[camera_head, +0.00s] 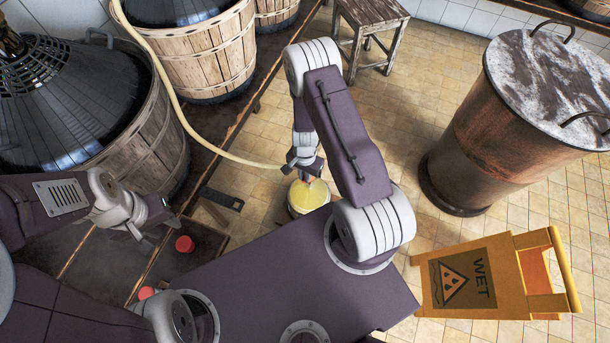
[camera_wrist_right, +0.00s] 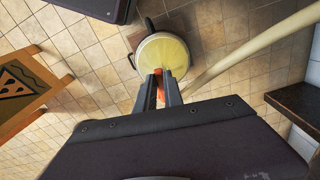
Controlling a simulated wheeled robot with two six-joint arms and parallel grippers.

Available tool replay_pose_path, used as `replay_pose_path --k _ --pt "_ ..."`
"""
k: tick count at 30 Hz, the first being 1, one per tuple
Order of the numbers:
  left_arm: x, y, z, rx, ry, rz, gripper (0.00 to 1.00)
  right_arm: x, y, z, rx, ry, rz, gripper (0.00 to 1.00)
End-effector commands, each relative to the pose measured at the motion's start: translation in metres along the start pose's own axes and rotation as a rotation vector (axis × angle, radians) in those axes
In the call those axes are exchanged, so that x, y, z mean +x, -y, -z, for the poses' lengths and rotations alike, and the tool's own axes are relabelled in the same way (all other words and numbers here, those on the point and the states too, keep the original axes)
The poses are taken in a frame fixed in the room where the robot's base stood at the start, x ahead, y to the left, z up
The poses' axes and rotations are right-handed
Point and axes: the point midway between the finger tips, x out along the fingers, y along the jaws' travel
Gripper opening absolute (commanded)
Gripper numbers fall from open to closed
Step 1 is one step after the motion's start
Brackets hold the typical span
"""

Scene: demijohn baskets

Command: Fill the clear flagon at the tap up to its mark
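I cannot make out a clear flagon or its mark in either view. My right gripper (camera_head: 309,178) points down over a round pail of yellow liquid (camera_head: 309,197). In the right wrist view its two fingers (camera_wrist_right: 161,88) stand close together with a small orange-red piece (camera_wrist_right: 160,92) between them, above the near rim of the pail (camera_wrist_right: 165,55). A pale hose (camera_head: 190,125) runs down to beside this gripper; its end is hidden. My left gripper (camera_head: 143,222) hangs over the dark bench at lower left; its finger gap is unclear.
Wooden baskets with dark demijohns (camera_head: 150,145) line the left and back. Red caps (camera_head: 184,244) sit on the dark bench. A yellow wet-floor sign (camera_head: 470,280), a rusty drum (camera_head: 490,130) and a stool (camera_head: 370,14) stand on the tiles. Tiles between pail and drum are clear.

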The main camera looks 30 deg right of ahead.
Motion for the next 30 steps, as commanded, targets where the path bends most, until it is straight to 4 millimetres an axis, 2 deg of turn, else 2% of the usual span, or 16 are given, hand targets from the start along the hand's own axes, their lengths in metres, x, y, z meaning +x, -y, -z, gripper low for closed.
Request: replay_pose_path --k 2,9,12,23,24,26,30 --pt "-0.002 0.0 0.0 0.0 0.0 0.0 0.35 -0.001 0.0 0.0 0.008 0.0 0.0 0.0" --pt "-0.048 -0.001 0.005 0.0 0.0 0.0 0.35 -0.009 0.01 0.001 0.303 0.001 -0.002 0.0" --pt "-0.058 -0.001 0.006 0.0 0.0 0.0 0.35 -0.006 0.013 0.002 0.375 0.0 -0.001 0.0" --pt "-0.057 -0.001 0.006 0.0 0.0 0.0 0.35 0.0 0.015 0.003 0.412 -0.001 0.001 0.0" --pt "-0.057 -0.001 0.006 0.0 0.0 0.0 0.35 0.0 0.015 0.003 0.412 -0.001 0.001 0.17" --pt "-0.057 -0.001 0.006 0.0 0.0 0.0 0.35 0.0 0.015 0.003 0.412 -0.001 0.001 0.34" --pt "-0.057 -0.001 0.006 0.0 0.0 0.0 0.35 0.0 0.015 0.003 0.411 0.0 0.001 0.35"
